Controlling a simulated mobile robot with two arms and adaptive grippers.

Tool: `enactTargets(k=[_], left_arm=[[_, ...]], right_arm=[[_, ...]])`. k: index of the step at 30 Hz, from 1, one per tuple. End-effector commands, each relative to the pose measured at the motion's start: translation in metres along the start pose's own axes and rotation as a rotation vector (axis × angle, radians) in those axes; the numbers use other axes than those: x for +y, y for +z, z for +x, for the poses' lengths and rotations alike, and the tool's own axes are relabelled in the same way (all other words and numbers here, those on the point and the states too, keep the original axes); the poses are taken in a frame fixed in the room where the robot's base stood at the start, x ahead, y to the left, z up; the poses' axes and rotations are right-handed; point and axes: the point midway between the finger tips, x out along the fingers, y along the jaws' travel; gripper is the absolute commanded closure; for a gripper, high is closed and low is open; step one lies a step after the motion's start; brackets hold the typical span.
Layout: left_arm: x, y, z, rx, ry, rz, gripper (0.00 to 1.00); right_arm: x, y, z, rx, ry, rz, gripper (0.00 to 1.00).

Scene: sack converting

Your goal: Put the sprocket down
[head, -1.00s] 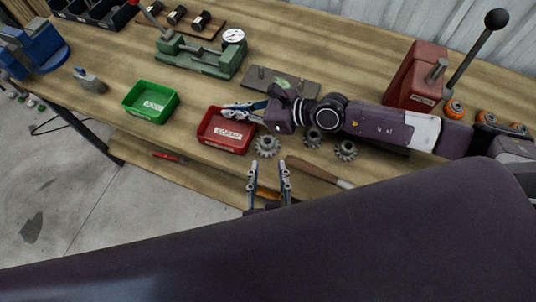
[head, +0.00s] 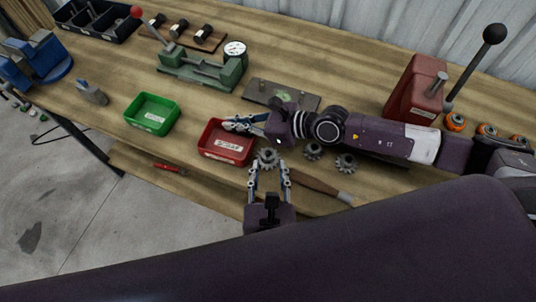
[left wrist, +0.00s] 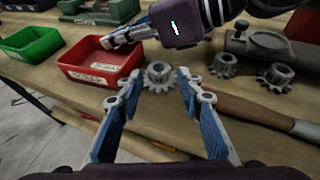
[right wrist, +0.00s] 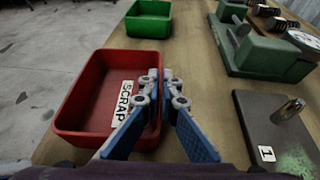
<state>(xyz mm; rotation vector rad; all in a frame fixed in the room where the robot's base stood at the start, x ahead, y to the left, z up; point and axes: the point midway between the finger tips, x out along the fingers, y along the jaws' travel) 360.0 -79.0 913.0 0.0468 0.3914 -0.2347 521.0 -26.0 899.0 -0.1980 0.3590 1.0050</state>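A grey toothed sprocket (head: 268,157) lies on the wooden bench right of the red SCRAP tray (head: 205,151). It also shows in the left wrist view (left wrist: 158,76). My left gripper (head: 268,167) is open and empty, with its fingertips on either side of the sprocket's near edge, apparently apart from it. Two more sprockets (head: 313,151) (head: 346,163) lie farther right. My right gripper (head: 232,123) is over the red tray's right side; in the right wrist view its fingertips (right wrist: 160,82) are together with nothing visible between them. The tray's visible floor is empty.
A green tray (head: 152,113) stands left of the red one. A wooden-handled tool (head: 318,187) lies right of my left gripper. A dark plate (head: 280,95), a green fixture with a dial (head: 200,70) and a red lever press (head: 415,90) stand behind. My right arm crosses above the bench.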

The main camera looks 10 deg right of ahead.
Motion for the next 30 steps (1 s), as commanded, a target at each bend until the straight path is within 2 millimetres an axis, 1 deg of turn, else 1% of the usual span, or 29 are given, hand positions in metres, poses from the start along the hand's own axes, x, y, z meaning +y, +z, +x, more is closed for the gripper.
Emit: enactTargets(k=[2,9,11,14,20,28,29,30], left_arm=[[0.001,0.000,0.007,-0.001,0.002,0.001,0.66],[0.002,-0.002,0.042,-0.001,0.002,0.000,0.66],[0.002,-0.002,0.048,-0.001,0.002,0.000,0.66],[0.002,-0.002,0.052,0.000,0.001,0.000,0.66],[0.002,-0.002,0.052,0.000,0.001,0.000,0.67],[0.002,-0.002,0.052,0.000,0.001,0.000,0.97],[0.002,-0.002,0.052,0.000,0.001,0.000,1.00],[0.002,-0.002,0.052,0.000,0.001,0.000,1.00]], right_arm=[[0.000,0.000,0.000,-0.001,0.000,0.000,1.00],[0.000,0.000,0.000,-0.001,0.000,0.000,1.00],[0.000,0.000,0.000,-0.001,0.000,0.000,1.00],[0.000,0.000,0.000,0.000,0.000,0.000,1.00],[0.000,0.000,0.000,0.000,0.000,0.000,1.00],[0.000,0.000,0.000,-0.001,0.000,0.000,1.00],[0.000,0.000,0.000,-0.001,0.000,0.000,1.00],[0.000,0.000,0.000,-0.001,0.000,0.000,1.00]])
